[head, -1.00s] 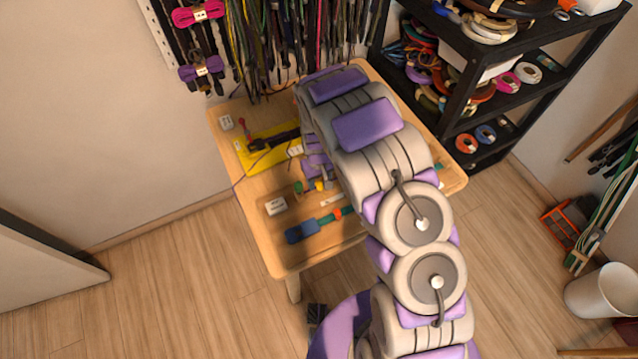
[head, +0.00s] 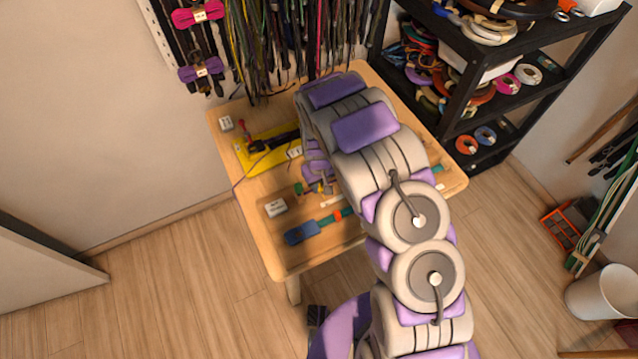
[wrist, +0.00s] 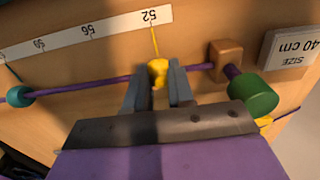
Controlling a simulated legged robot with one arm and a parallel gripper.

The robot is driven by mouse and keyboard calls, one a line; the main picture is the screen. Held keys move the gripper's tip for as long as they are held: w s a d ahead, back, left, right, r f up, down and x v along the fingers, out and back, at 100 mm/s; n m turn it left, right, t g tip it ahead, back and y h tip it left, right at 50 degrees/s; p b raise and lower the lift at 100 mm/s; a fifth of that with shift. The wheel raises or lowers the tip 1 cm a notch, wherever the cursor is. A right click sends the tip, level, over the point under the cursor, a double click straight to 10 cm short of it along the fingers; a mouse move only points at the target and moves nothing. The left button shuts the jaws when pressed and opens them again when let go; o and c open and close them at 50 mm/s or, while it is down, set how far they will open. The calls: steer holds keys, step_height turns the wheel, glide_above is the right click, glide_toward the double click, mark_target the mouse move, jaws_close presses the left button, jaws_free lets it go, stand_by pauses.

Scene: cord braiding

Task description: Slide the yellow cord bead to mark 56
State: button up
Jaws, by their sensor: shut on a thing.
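The yellow bead (wrist: 158,72) sits on a thin purple rod or cord (wrist: 108,84) in the wrist view. My gripper (wrist: 157,82) is shut on it, one grey finger on each side. A thin yellow line runs from the bead up to the white scale strip (wrist: 70,36), meeting it at the 52 mark. The 56 mark lies to the left of the bead in this view. In the head view my gripper (head: 322,180) is over the table, partly hidden by my arm, and the bead is too small to make out.
A teal bead (wrist: 20,96) is on the rod farther left. A brown block (wrist: 227,61) and green knob (wrist: 254,92) stand to the right, near a "SIZE 40 cm" card (wrist: 291,50). The rod between the two beads is clear. A yellow board (head: 262,160) lies on the table (head: 250,205).

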mark_target(337, 182)
jaws_close()
steer(key=shift+w+d, duration=0.1)
steer(key=shift+d, duration=0.1)
steer(key=w+d, duration=0.1)
steer(key=w+d+p, duration=0.1)
steer(key=d, duration=0.1)
steer(key=w+d, duration=0.1)
steer(key=d, duration=0.1)
steer(key=shift+w+d+p, duration=0.1)
steer(key=shift+d+p, duration=0.1)
steer(key=shift+p, duration=0.1)
steer(key=shift+a, duration=0.1)
steer(key=o, duration=0.8)
jaws_free()
steer(key=shift+o, duration=0.2)
steer(key=shift+r, duration=0.15)
step_height(337, 182, up, 17)
steer(key=p, duration=0.2)
